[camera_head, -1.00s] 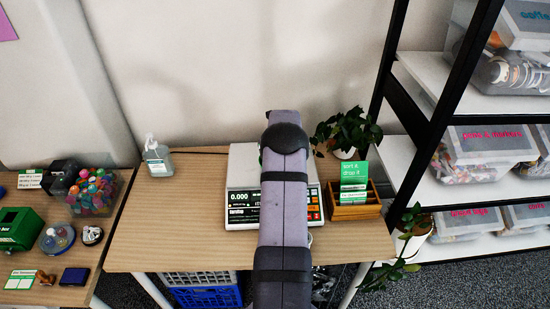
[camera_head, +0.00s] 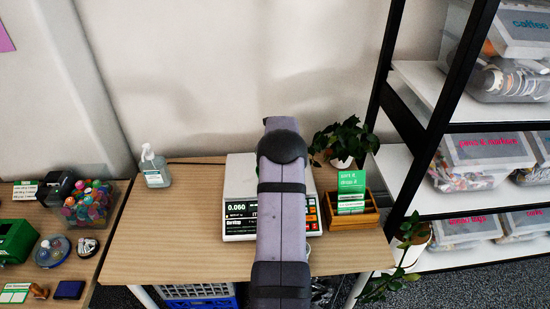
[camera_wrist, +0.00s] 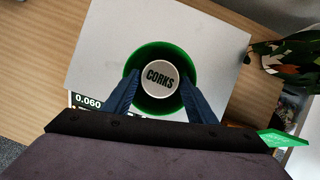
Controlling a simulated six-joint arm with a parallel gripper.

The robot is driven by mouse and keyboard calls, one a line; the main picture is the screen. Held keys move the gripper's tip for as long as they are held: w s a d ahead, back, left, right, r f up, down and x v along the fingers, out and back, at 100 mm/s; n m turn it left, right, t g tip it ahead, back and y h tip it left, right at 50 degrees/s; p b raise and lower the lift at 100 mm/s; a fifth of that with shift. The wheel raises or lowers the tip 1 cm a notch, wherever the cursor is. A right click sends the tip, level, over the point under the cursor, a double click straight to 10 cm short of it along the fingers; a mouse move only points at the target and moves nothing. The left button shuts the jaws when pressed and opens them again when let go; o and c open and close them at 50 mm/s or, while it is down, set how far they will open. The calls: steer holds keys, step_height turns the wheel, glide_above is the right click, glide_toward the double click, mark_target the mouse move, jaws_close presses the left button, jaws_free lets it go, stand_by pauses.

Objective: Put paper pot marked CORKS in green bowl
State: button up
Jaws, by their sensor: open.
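In the wrist view the paper pot marked CORKS (camera_wrist: 159,88), white with dark lettering on top, is inside the green bowl (camera_wrist: 148,48). The bowl stands on the pale plate of the scale (camera_wrist: 92,63). My gripper (camera_wrist: 160,76) is open, with one dark blue finger on each side of the pot, reaching over the bowl. Whether the fingers touch the pot is not clear. In the head view my arm hides the pot, the bowl and my gripper. The scale also shows there (camera_head: 240,190), its display reading 0.060.
A wooden card holder (camera_head: 350,215) and a potted plant (camera_head: 342,145) stand close to the right of the scale. A sanitizer bottle (camera_head: 154,168) stands at the back left of the table (camera_head: 160,225).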

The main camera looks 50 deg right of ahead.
steer(key=b+v, duration=0.2)
steer(key=v, duration=0.8)
steer(key=shift+s+a+r, duration=0.1)
steer(key=a+n+g+y, duration=0.1)
steer(key=a+n+y, duration=0.1)
steer(key=a+n, duration=2.15)
steer(key=s+a+f+n+g, duration=0.1)
steer(key=s+a+f+n, duration=0.1)
steer(key=s+a+n, duration=0.6)
steer(key=s+a+f+n+g, duration=0.1)
steer(key=s+a+f+n, duration=0.1)
steer(key=s+a+n, duration=0.7)
steer(key=a+n, duration=0.2)
steer(key=a, duration=0.1)
steer(key=shift+a+g, duration=0.3)
steer(key=shift+a, duration=0.05)
